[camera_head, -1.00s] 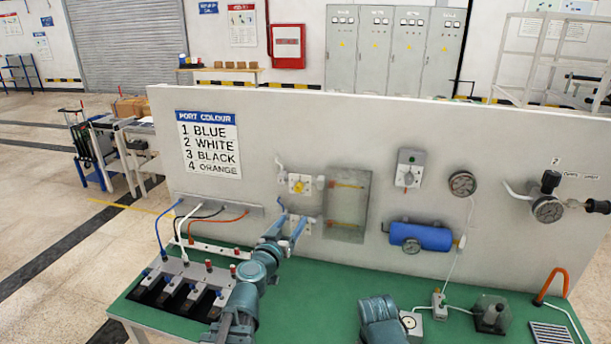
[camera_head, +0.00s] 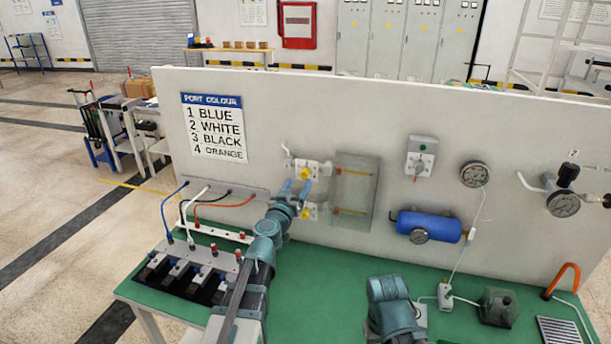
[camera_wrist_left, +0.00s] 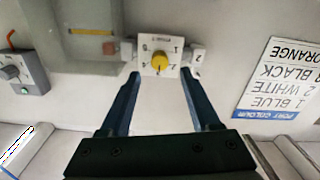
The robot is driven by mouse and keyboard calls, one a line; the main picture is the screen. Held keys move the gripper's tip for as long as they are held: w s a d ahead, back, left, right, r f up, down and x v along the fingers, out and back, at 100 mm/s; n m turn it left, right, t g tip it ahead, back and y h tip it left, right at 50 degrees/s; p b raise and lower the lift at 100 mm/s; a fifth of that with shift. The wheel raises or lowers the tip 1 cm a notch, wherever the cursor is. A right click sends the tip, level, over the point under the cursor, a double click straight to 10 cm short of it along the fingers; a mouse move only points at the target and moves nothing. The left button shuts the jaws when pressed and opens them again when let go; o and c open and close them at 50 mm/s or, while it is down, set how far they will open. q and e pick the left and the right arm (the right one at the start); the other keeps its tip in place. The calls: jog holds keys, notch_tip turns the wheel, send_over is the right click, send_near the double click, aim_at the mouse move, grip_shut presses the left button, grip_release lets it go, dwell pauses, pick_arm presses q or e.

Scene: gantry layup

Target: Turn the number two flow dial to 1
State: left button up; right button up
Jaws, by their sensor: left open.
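A clear-fronted box (camera_head: 355,190) stands right of the dials. Further right are a grey switch box (camera_head: 421,157), a gauge (camera_head: 474,174) and a blue cylinder (camera_head: 428,228). A port colour sign (camera_head: 214,128) and coloured hoses are left. The green bench (camera_head: 320,290) is clear mid-front.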

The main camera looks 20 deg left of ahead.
aim_at(304, 175)
pick_arm(q)
jog(key=w, duration=0.5)
jog(key=shift+w+d, duration=0.15)
jog(key=shift+w, duration=0.25)
grip_shut()
